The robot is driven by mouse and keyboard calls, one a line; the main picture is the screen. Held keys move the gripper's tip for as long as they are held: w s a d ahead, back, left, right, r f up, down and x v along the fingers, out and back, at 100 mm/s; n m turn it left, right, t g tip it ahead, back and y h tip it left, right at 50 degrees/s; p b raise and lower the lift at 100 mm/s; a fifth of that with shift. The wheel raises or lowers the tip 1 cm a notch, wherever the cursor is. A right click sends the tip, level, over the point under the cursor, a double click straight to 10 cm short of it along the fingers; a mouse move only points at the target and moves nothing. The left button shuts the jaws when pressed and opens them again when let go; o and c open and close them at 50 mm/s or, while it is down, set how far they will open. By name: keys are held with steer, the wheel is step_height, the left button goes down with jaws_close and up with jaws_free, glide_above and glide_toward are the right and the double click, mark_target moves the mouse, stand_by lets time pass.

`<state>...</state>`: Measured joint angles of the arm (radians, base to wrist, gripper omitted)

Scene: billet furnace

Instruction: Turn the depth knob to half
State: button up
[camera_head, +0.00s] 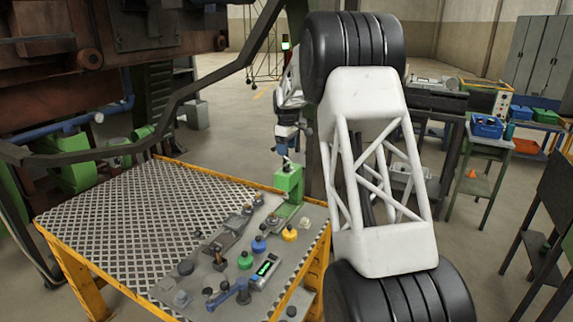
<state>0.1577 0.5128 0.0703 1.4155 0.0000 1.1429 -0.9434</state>
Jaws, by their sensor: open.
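A control panel (213,262) lies along the right side of the table. It carries a blue knob (259,245), a green knob (245,261), a yellow knob (290,234) and a dark round knob (185,267). Labels are too small to read, so I cannot tell which one is the depth knob. A small unit with a lit green display (265,268) sits near the green knob. My gripper (286,158) is open, above the top of a green upright stand (288,184) at the panel's far end. It is apart from the coloured knobs. Its fingertips are small and partly unclear.
The table's perforated metal top (140,222) is bare on the left, with a yellow frame edge (75,270). A blue lever (230,291) stands at the panel's near end. Dark machinery with a railing is at left. A side table with a blue bin (487,127) stands at right.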

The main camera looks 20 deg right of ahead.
mark_target(287, 165)
steer(key=shift+f, duration=3.55)
steer(key=c, duration=0.9)
